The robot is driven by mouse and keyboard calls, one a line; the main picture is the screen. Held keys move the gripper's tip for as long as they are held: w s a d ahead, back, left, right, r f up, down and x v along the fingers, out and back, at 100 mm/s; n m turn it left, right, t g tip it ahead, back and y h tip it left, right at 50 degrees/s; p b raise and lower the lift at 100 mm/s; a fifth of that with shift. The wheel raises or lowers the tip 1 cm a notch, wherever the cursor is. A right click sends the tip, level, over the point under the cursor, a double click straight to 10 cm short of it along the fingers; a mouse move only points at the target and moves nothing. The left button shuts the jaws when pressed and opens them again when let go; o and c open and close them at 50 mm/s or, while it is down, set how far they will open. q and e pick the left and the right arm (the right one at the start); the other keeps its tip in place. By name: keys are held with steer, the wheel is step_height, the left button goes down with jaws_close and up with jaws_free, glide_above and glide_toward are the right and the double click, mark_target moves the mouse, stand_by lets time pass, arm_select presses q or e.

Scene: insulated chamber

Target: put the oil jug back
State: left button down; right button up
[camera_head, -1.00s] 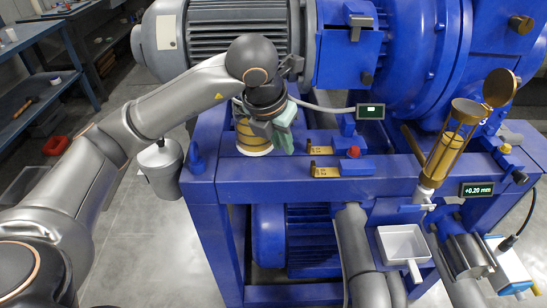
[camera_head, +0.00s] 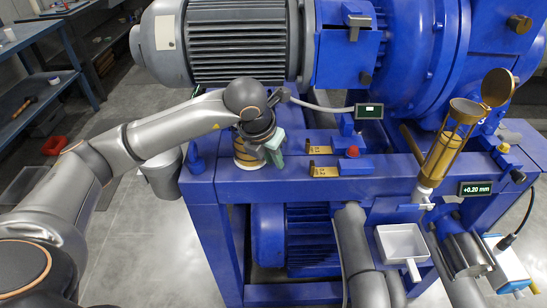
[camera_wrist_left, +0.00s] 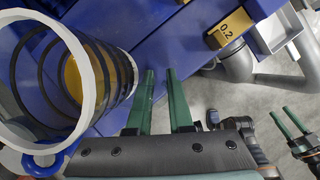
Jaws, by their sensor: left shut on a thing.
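The oil jug (camera_head: 246,155) is a clear cylinder with amber inside, dark bands and a pale rim. It is beside my left gripper (camera_head: 273,150), low over the left end of the blue frame's top beam. In the left wrist view the jug (camera_wrist_left: 120,70) fills the left side, left of the green fingers of my left gripper (camera_wrist_left: 164,85). I cannot tell whether the jug's base touches the beam. My right gripper (camera_wrist_left: 290,122) shows at the right edge of the left wrist view, its green fingers apart and empty.
The blue beam (camera_head: 285,183) carries brass blocks (camera_head: 324,171) and a red knob (camera_head: 353,152). A grey can (camera_head: 162,175) hangs at the beam's left, partly behind my arm. A large motor (camera_head: 235,45) stands behind.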

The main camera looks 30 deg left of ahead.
arm_select(q)
steer(key=c, duration=0.8)
jaws_free()
